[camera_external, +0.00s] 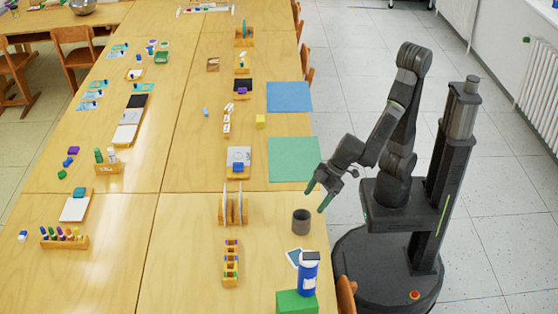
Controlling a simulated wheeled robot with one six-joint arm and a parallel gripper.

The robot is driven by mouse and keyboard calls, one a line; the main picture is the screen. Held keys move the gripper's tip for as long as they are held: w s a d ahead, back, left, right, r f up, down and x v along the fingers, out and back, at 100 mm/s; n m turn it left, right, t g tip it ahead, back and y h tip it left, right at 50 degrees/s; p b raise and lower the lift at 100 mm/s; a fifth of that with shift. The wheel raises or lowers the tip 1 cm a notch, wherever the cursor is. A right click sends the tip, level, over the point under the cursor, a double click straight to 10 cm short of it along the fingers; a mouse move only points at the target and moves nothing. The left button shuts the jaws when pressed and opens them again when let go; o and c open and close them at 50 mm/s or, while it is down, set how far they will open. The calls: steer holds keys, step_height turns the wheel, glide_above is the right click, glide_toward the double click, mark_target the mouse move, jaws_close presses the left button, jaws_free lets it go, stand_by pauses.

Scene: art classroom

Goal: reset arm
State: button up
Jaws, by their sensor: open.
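My gripper (317,196) is open, with its green-tipped fingers apart and nothing between them. It hangs at the right edge of the long wooden table (185,215), close to the lower edge of the green mat (295,160). My arm bends down to it from the column on the right. A grey cup (301,221) stands on the table just below and left of the gripper, apart from it.
A blue mat (289,97) lies farther back. A chair back (346,296) stands at the table's right edge. Floor (490,170) right of my base is clear.

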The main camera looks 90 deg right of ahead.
mark_target(294, 226)
steer(key=b+x, duration=0.4)
steer(key=x, duration=0.8)
steer(key=shift+s+f+b, duration=0.1)
steer(key=shift+s+b, duration=0.1)
steer(key=shift+b, duration=0.15)
steer(key=shift+r+p, duration=0.85)
steer(key=shift+r, duration=0.2)
steer(key=shift+f, duration=0.1)
